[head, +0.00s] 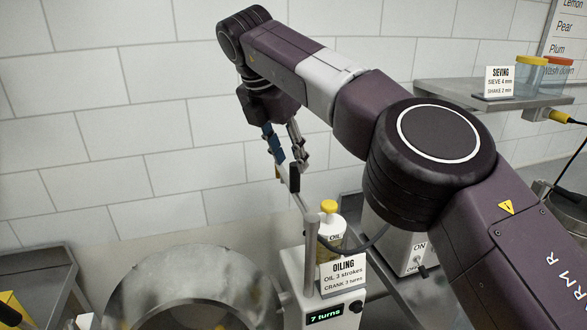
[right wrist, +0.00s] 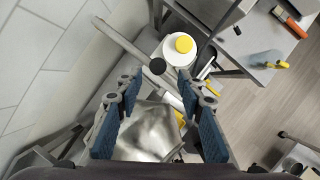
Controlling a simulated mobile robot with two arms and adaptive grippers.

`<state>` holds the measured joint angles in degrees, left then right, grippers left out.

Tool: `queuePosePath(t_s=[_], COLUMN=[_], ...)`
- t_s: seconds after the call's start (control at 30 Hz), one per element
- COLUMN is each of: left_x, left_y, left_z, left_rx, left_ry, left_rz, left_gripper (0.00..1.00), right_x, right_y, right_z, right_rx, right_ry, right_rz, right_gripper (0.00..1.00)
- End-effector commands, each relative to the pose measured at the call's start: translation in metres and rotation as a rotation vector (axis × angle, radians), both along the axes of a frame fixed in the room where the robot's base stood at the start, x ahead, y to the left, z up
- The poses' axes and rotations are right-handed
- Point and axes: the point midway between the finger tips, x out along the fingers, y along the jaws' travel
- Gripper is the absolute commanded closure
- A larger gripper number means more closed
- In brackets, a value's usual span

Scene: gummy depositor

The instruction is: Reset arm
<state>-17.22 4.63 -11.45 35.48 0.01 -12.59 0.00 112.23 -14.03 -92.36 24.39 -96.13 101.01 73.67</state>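My right arm reaches across the head view from the right and hangs its gripper (head: 290,160) above the oiling machine (head: 294,265). In the right wrist view the right gripper (right wrist: 158,82) has its two blue-padded fingers spread wide, with nothing gripped between them. A crank bar with a black knob (head: 294,178) stands up from the machine, close under the fingertips; the knob (right wrist: 157,66) also shows just beyond them in the wrist view. I cannot tell if a finger touches it. My left gripper is in neither view.
An oil bottle with a yellow cap (head: 329,208) stands behind the OILING sign (head: 343,275). The display (head: 325,316) reads 7 turns. A round steel drum (head: 125,300) lies left of the machine. A shelf (head: 520,104) with jars and a SIEVING sign is at the right.

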Motion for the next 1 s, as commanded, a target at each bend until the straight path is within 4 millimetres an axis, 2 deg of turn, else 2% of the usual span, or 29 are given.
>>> queuePosePath(t_s=[0.1, 0.47, 0.57, 0.7, 1.0], left_x=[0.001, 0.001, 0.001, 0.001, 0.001], left_y=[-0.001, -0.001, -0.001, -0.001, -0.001], left_z=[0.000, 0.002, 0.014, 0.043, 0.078], left_rx=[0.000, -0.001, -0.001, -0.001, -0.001], left_ry=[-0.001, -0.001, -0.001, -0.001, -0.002], left_rz=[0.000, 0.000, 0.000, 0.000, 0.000], left_gripper=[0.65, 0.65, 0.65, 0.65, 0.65], right_x=[-0.003, -0.004, -0.004, -0.004, -0.004], right_y=[0.002, 0.002, 0.002, 0.002, 0.002], right_z=[0.008, 0.012, 0.024, 0.053, 0.088], right_rx=[0.000, 0.000, -0.001, 0.000, 0.000], right_ry=[0.001, 0.001, 0.001, 0.000, 0.001], right_rz=[0.000, 0.000, 0.000, 0.000, 0.000], right_gripper=[0.65, 0.65, 0.65, 0.65, 0.65])
